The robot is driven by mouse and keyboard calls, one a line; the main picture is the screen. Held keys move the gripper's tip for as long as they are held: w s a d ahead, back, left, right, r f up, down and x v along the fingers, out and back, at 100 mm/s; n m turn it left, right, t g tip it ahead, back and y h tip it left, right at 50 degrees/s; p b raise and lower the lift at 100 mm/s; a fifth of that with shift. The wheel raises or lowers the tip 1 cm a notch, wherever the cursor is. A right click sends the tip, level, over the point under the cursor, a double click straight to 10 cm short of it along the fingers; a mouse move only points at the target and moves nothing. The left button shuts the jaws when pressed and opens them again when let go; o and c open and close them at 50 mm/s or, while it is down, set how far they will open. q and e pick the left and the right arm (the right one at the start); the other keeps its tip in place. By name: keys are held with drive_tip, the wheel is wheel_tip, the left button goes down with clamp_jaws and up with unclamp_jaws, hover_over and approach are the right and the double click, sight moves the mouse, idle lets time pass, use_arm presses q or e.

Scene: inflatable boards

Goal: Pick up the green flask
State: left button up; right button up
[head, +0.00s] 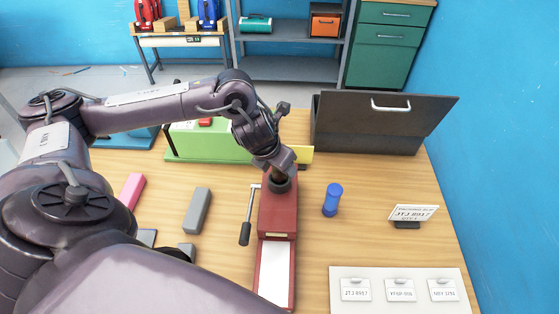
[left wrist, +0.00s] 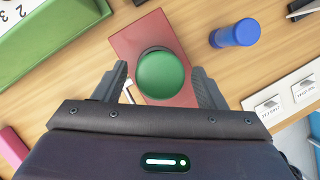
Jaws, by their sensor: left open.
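The green flask (left wrist: 160,73) shows from above as a round green top in the left wrist view. It stands on or over a dark red block (left wrist: 124,43), which shows in the head view as a red box (head: 277,218) in the middle of the table. My left gripper (left wrist: 163,88) is open, with one finger on each side of the flask and gaps visible between. In the head view my left gripper (head: 281,172) points down over the red box and hides most of the flask. My right gripper is not in view.
A blue cylinder (head: 332,200) stands right of the red box. A lever handle (head: 246,228) is at its left. A grey block (head: 197,211) and pink block (head: 132,190) lie left. A dark open case (head: 365,135) is behind; a white card board (head: 385,272) is front right.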

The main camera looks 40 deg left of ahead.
use_arm(q)
drive_tip(key=x, duration=0.3)
drive_tip(key=shift+w+a+f, duration=0.1)
drive_tip(key=shift+w+f, duration=0.1)
drive_tip(key=shift+f, duration=0.05)
drive_tip(key=shift+s, duration=0.1)
drive_tip(key=shift+c, duration=0.4)
drive_tip(key=shift+r, duration=0.1)
drive_tip(key=c, duration=1.1)
